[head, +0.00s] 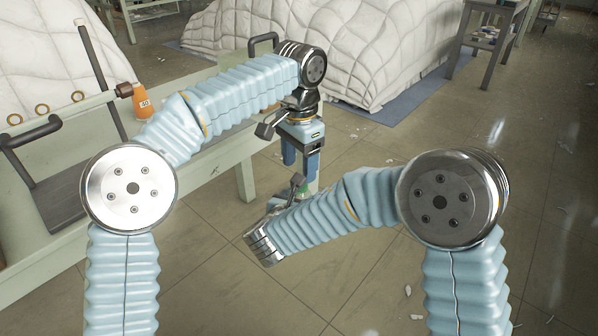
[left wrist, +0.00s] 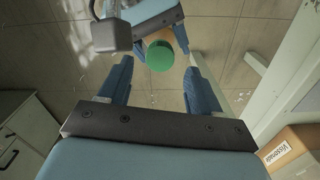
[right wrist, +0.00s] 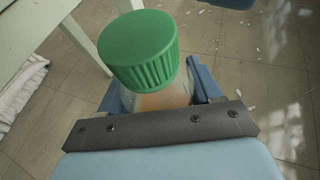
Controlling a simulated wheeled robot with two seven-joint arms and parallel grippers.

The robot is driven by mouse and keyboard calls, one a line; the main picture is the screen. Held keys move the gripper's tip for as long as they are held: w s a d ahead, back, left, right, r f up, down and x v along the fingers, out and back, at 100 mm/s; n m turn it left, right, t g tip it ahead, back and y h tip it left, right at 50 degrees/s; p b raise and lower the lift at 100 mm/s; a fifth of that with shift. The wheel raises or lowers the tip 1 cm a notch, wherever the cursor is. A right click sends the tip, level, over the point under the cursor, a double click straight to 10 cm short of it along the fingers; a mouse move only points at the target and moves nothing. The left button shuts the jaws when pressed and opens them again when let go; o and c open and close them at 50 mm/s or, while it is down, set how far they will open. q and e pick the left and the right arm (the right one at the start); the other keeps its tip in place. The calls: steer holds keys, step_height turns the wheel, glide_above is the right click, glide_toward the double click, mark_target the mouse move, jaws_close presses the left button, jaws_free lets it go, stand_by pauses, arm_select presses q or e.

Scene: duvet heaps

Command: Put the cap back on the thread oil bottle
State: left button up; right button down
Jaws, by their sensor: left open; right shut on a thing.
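The thread oil bottle (right wrist: 158,99) is clear with amber oil, held between the fingers of my right gripper (right wrist: 160,92). The ribbed green cap (right wrist: 139,50) sits on top of the bottle in the right wrist view. How tightly it is seated cannot be told. The cap also shows in the left wrist view (left wrist: 160,56), and a small bit of it shows in the head view (head: 304,188). My left gripper (head: 302,168) points down above the cap. Its fingers are open, apart from the cap, and hold nothing. My right forearm hides most of the bottle in the head view.
White quilted heaps (head: 350,40) lie behind. A cardboard box (left wrist: 290,148) and a drawer cabinet (left wrist: 22,130) show in the left wrist view. The tiled floor at the right is mostly clear.

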arm_select(q)
steer(key=shift+r, duration=0.35)
steer(key=shift+c, duration=0.4)
step_height(320, 180, up, 4)
steer(key=n, duration=0.6)
steer(key=shift+f+n, duration=0.25)
steer(key=shift+n, duration=0.15)
steer(key=shift+f, duration=0.1)
steer(key=shift+f, duration=3.95)
steer(key=c, duration=1.1)
